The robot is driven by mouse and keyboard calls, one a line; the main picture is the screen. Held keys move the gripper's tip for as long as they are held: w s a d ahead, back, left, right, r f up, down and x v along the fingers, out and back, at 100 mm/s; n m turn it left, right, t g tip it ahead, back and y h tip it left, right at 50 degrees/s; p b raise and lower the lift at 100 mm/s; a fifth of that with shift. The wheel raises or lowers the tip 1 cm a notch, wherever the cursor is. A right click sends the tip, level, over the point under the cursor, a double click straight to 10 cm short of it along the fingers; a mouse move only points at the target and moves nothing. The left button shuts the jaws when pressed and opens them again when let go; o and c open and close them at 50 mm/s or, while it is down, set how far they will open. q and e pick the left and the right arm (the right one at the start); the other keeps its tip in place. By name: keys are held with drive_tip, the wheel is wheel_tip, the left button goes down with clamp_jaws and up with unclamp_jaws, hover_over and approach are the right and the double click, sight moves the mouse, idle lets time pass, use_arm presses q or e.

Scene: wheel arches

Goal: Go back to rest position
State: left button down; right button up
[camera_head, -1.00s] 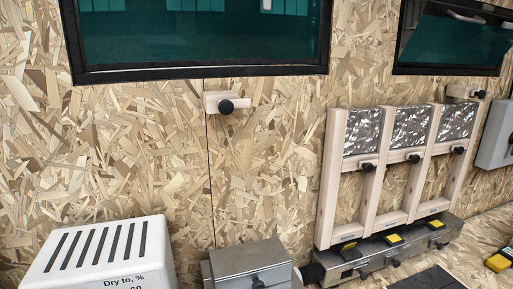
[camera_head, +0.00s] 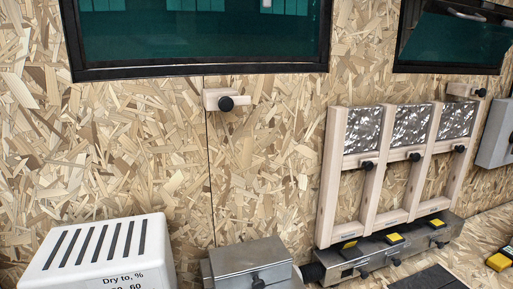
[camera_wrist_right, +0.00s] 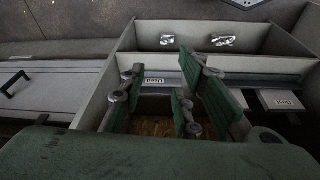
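Neither of my grippers shows in the head view. In the right wrist view my right gripper (camera_wrist_right: 158,92) has its green-padded fingers apart, with a clear gap between them and nothing held. Behind the fingers is a light grey compartmented container (camera_wrist_right: 165,64) with small labels. I cannot tell whether the fingers touch it. My left gripper is in no view.
In the head view a wooden frame (camera_head: 330,190) leans on the chipboard wall (camera_head: 130,130). A white slotted box (camera_head: 95,250), a grey metal box (camera_head: 248,262) and a metal unit with yellow-and-black parts (camera_head: 385,258) stand below. A yellow object (camera_head: 499,260) lies at right.

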drive_tip(key=s+f, duration=0.4)
drive_tip(key=f, duration=0.9)
drive_tip(key=s+d+f+g+b, duration=0.1)
drive_tip(key=s+d+f, duration=0.2)
drive_tip(key=s+f, duration=1.3)
drive_tip(key=shift+d+g+b, duration=0.2)
drive_tip(key=shift+g+b, duration=0.1)
drive_tip(key=shift+g, duration=0.1)
drive_tip(key=shift+f, duration=0.1)
